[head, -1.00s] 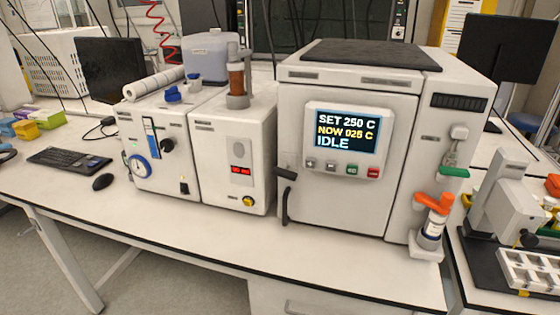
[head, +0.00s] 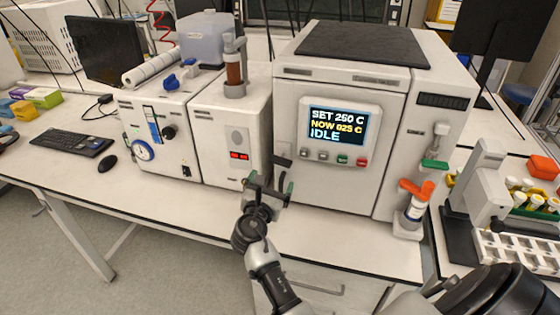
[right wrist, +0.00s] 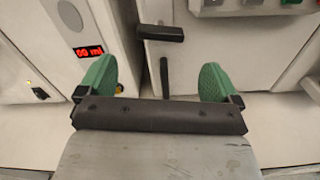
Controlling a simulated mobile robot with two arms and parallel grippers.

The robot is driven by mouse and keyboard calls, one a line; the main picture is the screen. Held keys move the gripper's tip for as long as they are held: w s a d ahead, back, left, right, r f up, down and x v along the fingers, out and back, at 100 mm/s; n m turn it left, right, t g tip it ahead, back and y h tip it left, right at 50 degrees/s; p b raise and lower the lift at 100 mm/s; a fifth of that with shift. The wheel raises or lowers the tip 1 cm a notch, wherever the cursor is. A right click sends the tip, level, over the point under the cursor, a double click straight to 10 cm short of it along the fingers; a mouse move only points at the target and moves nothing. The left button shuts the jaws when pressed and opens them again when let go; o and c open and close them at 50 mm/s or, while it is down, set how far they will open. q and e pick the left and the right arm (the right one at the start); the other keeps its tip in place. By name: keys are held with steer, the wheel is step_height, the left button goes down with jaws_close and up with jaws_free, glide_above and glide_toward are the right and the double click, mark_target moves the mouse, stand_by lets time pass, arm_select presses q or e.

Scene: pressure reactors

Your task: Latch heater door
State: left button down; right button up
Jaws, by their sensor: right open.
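The heater (head: 345,185) is a large white box, and its door appears closed. A screen on the door (head: 338,125) reads SET 250 C, NOW 025 C, IDLE. A black latch lever (head: 283,161) lies roughly horizontal at the door's left edge. In the right wrist view the lever (right wrist: 160,33) is above a thin upright black handle (right wrist: 164,77). My right gripper (head: 270,182) has green fingers and is open and empty in front of the handle, just below the lever. In the wrist view the handle is between the fingertips (right wrist: 156,75), apart from both. My left gripper is not in view.
A white unit with a red display (head: 232,140) stands close left of the heater. A rack of vials (head: 530,200) is further right. The bench front (head: 190,215) is clear.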

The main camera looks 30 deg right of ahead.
mark_target(280, 164)
steer(key=p+x, duration=0.1)
steer(key=x, duration=0.8)
steer(key=shift+a, duration=0.1)
steer(key=c, duration=0.9)
steer(key=shift+f, duration=0.1)
steer(key=shift+c, duration=0.2)
